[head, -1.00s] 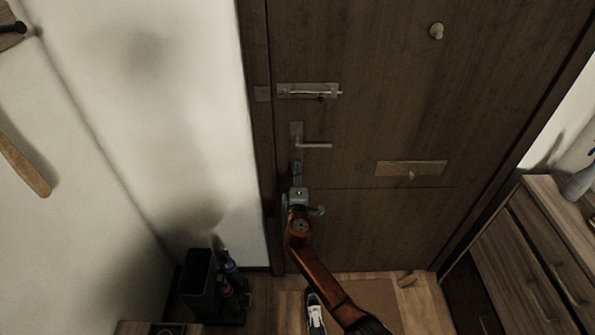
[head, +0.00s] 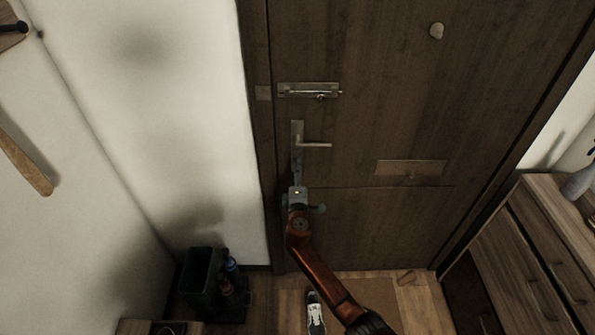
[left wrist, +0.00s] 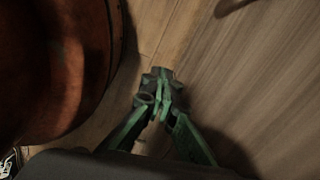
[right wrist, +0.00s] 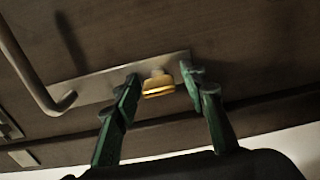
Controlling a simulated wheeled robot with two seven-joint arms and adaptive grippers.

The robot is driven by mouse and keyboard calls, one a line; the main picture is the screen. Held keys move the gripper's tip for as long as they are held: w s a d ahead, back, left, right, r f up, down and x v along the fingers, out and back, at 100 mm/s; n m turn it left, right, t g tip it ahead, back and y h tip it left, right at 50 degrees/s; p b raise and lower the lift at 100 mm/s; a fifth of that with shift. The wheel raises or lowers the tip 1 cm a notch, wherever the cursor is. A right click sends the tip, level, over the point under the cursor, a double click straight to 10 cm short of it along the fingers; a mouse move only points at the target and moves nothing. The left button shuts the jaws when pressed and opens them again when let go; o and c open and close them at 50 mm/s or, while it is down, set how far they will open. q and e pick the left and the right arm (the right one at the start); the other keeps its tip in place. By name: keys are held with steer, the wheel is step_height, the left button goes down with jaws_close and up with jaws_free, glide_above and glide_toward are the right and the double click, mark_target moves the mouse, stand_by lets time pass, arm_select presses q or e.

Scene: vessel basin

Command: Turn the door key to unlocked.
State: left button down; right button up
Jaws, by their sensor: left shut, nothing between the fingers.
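The brass key (right wrist: 158,90) sits in the lock on the metal lock plate (right wrist: 95,89) of the door in the right wrist view. Its flat bow lies roughly across that picture. My right gripper (right wrist: 159,77) is open, with one finger on each side of the key and a visible gap to both. In the head view my right gripper (head: 297,168) is at the lower end of the door's handle plate (head: 297,131) and hides the key. My left gripper (left wrist: 160,92) shows in the left wrist view, shut and empty, away from the lock.
The lever handle (head: 317,145) sticks out above my right gripper, and a latch (head: 309,90) is higher on the door. A drawer cabinet (head: 500,251) stands at the right. A dark bin (head: 197,285) and a shoe (head: 315,312) are on the floor.

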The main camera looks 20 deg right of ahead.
stand_by(0.3)
steer(key=v, duration=1.2)
steer(key=shift+d, duration=0.1)
